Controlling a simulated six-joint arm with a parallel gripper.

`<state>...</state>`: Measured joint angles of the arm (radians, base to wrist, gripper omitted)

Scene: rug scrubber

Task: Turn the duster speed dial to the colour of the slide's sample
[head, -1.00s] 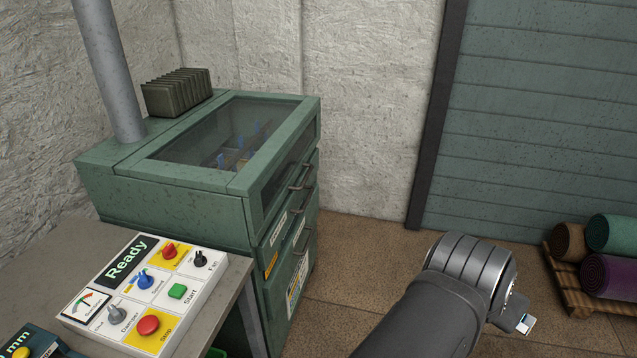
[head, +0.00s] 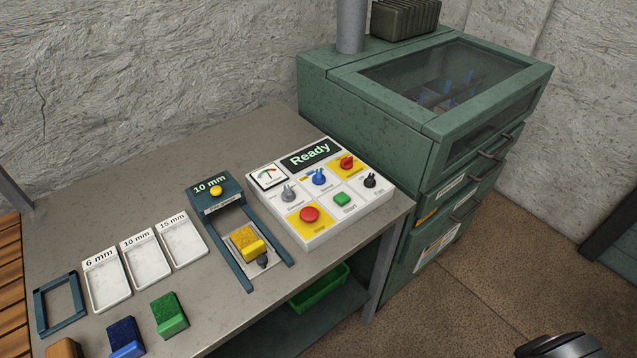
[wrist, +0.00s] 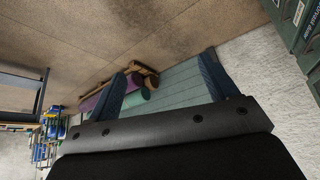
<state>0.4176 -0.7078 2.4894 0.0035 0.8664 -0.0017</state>
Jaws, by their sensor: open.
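In the head view, the white control panel (head: 341,218) stands on the grey bench. It carries a grey dial (head: 289,193), a blue dial (head: 319,177), a red dial (head: 347,162) on a yellow patch and a black dial (head: 370,181). The small labels are too blurred to tell which is the duster speed dial. A yellow sample (head: 246,242) lies on the dark blue slide (head: 239,273) below the 10 mm head. My gripper (wrist: 166,80) is open and empty in the wrist view, pointing across the floor, away from the bench. It is outside the head view.
The panel has a red stop button (head: 309,214), a green start button (head: 341,199) and a "Ready" display (head: 311,153). White trays (head: 143,259) and coloured blocks (head: 170,315) lie left of the slide. The green cabinet (head: 425,110) rises behind the panel. The floor (head: 480,290) at right is open.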

